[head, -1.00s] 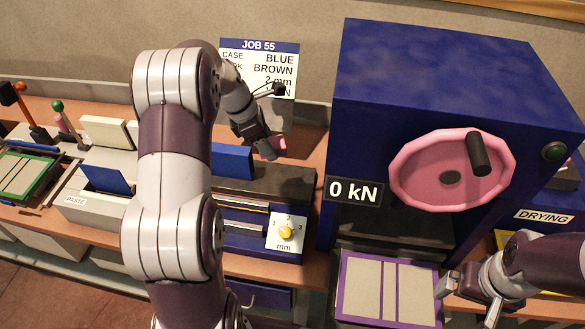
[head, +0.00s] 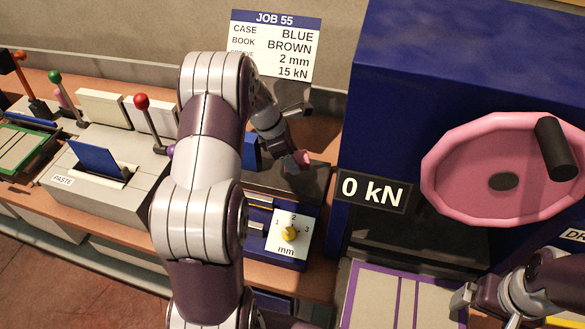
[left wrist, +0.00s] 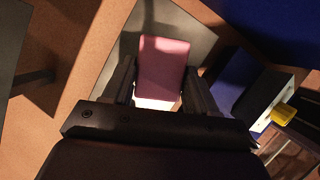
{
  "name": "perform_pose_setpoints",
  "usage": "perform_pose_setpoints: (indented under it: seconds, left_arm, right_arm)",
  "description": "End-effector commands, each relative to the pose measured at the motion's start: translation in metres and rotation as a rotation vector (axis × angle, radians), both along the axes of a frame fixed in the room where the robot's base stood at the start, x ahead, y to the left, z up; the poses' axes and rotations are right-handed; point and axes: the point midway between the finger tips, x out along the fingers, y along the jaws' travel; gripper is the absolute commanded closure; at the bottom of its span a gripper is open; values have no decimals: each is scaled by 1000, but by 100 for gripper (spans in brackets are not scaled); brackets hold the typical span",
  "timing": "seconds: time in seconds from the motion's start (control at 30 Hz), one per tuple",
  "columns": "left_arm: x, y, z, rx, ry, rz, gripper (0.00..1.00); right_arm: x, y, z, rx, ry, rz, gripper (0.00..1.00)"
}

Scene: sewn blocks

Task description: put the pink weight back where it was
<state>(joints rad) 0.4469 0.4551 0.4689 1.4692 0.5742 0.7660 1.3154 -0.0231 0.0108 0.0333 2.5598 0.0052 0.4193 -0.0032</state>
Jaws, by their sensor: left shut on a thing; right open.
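The pink weight (left wrist: 163,68) is between the fingers of my left gripper (left wrist: 160,92) in the left wrist view, and the gripper is shut on it. In the head view a small part of the pink weight (head: 303,159) shows at the tip of my left gripper (head: 297,163), over the dark top of the blue machine with the mm dial (head: 289,232). I cannot tell whether the weight touches that top. My left arm hides part of the bench. My right gripper (head: 468,305) is open and empty at the lower right, beside the purple-edged plate.
A large blue press (head: 450,60) with a pink handwheel (head: 500,170) and a 0 kN display (head: 373,191) stands at the right. The paste machine (head: 110,175) and a red-knobbed lever (head: 147,118) stand at the left. A JOB 55 card (head: 275,45) is on the wall.

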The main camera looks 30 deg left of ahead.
Motion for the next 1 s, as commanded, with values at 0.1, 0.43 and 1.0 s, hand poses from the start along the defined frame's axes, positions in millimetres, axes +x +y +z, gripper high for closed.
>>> perform_pose_setpoints:
  seconds: [0.1, 0.43, 1.0]
  left_arm:
    - [1, 0, -11, 1, -3, 2, 100]
    - [1, 1, -39, 2, -5, 1, 100]
    - [0, 0, -42, 1, -2, 1, 17]
  right_arm:
    - [0, 0, 1, 0, 0, 0, 6]
    - [0, 0, 1, 0, 0, 0, 6]
    - [0, 0, 0, 0, 0, 0, 6]
